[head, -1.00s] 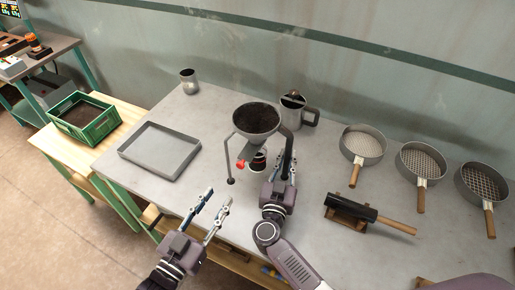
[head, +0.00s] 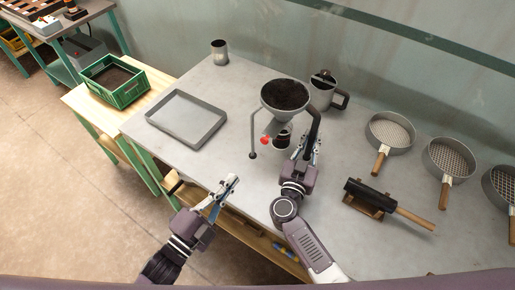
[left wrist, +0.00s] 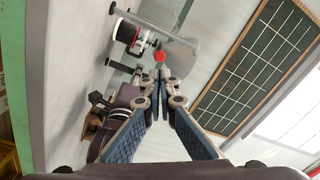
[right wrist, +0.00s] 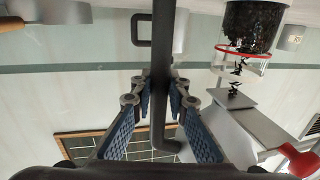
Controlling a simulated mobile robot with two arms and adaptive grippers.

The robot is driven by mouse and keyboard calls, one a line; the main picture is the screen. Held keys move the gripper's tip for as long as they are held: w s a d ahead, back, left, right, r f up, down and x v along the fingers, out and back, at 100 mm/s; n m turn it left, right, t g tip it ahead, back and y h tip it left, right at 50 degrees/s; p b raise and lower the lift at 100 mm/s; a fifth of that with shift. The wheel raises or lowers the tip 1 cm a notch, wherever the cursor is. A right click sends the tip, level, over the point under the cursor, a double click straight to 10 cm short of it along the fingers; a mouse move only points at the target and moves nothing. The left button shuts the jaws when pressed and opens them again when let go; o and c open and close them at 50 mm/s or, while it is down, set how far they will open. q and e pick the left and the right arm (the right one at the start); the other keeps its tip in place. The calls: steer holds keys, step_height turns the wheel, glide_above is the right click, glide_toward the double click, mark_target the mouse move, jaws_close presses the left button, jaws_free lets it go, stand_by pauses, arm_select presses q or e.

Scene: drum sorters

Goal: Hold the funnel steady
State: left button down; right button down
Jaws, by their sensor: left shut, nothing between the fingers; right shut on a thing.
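The grey funnel (head: 270,106) is full of dark grains and stands on legs on the table. My right gripper (head: 312,150) is shut on its dark right leg; that leg also shows between the fingers in the right wrist view (right wrist: 163,50). A red knob (head: 265,140) sits at the funnel's chute (right wrist: 250,125). Below the chute stands a jar (head: 282,139); the right wrist view, seen upside down, shows dark grains in the jar (right wrist: 252,25) and bits between chute and jar. My left gripper (head: 231,182) is shut and empty, in front of the table's near edge, apart from the funnel.
An empty grey tray (head: 186,119) lies left of the funnel. A metal cup (head: 220,52) and a handled pot (head: 322,95) stand behind. Sieves (head: 390,131) and a dark mallet on a rest (head: 370,195) lie right. A green crate (head: 113,80) stands on the wooden bench.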

mark_target(263, 143)
arm_select(q)
steer(key=w+d+m, duration=0.2)
steer(key=w, duration=0.1)
steer(key=w+d+m, duration=0.2)
steer(key=w, duration=0.1)
steer(key=w+d+m, duration=0.1)
steer(key=w+d, duration=0.1)
steer(key=w, duration=0.1)
steer(key=shift+w+d+r+m, duration=0.2)
steer(key=shift+d+m, duration=0.15)
steer(key=shift+m, duration=0.05)
steer(key=shift+w+d, duration=0.35)
steer(key=shift+w, duration=0.1)
steer(key=shift+x, duration=1.75)
steer(key=shift+f, duration=0.1)
steer(key=shift+s+a, duration=0.1)
steer(key=shift+s, duration=0.05)
steer(key=v, duration=1.3)
steer(key=shift+s+a+f, duration=0.15)
steer(key=shift+s+a, duration=0.1)
steer(key=shift+a, duration=0.1)
arm_select(e)
steer(key=c, duration=1.8)
jaws_free()
